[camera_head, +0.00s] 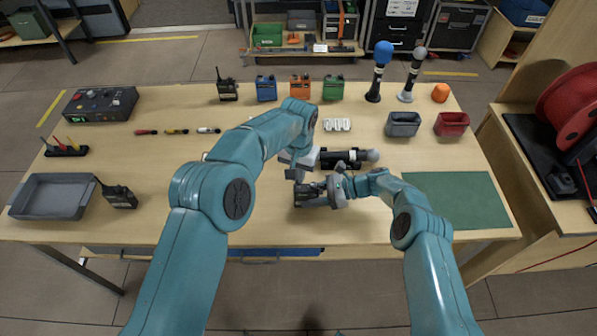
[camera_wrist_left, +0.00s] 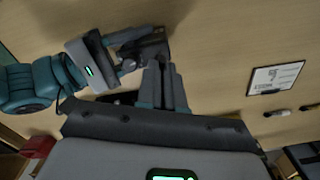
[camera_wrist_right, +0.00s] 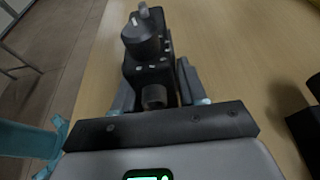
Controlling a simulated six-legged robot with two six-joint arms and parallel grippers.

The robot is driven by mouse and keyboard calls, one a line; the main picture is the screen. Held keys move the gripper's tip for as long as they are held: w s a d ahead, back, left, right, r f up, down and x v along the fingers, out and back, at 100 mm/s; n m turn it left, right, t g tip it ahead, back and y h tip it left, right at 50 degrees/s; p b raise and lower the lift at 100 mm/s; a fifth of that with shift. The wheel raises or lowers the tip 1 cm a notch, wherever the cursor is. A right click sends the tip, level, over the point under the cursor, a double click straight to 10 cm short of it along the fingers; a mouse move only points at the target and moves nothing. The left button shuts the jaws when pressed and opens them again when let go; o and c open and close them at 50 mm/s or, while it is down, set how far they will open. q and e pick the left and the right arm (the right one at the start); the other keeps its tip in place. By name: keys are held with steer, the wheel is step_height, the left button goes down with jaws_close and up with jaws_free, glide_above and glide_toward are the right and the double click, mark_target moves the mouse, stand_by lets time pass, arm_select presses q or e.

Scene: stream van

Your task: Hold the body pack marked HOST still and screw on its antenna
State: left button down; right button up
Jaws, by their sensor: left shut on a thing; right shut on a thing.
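A black body pack (camera_head: 308,198) lies near the front middle of the table. My right gripper (camera_head: 322,192) is shut on it from the right; the right wrist view shows the pack (camera_wrist_right: 150,72) between the fingers, with a round dark knob at its far end. My left gripper (camera_head: 296,176) is just above and beside the pack, shut. Its fingers (camera_wrist_left: 162,85) point at the pack (camera_wrist_left: 150,45) in the left wrist view. What it grips is mostly hidden, presumably the antenna; I cannot tell if it touches the pack. The HOST marking is not readable.
A black cylindrical microphone (camera_head: 345,158) lies just behind my grippers. A green mat (camera_head: 460,200) is at the right, a grey tray (camera_head: 50,197) at the left. Coloured packs (camera_head: 300,88) line the back.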

arm_select(q)
steer(key=shift+f, duration=0.95)
stand_by(2.7)
steer(key=m, duration=0.4)
stand_by(0.4)
steer(key=m, duration=0.4)
steer(key=m, duration=0.4)
stand_by(0.3)
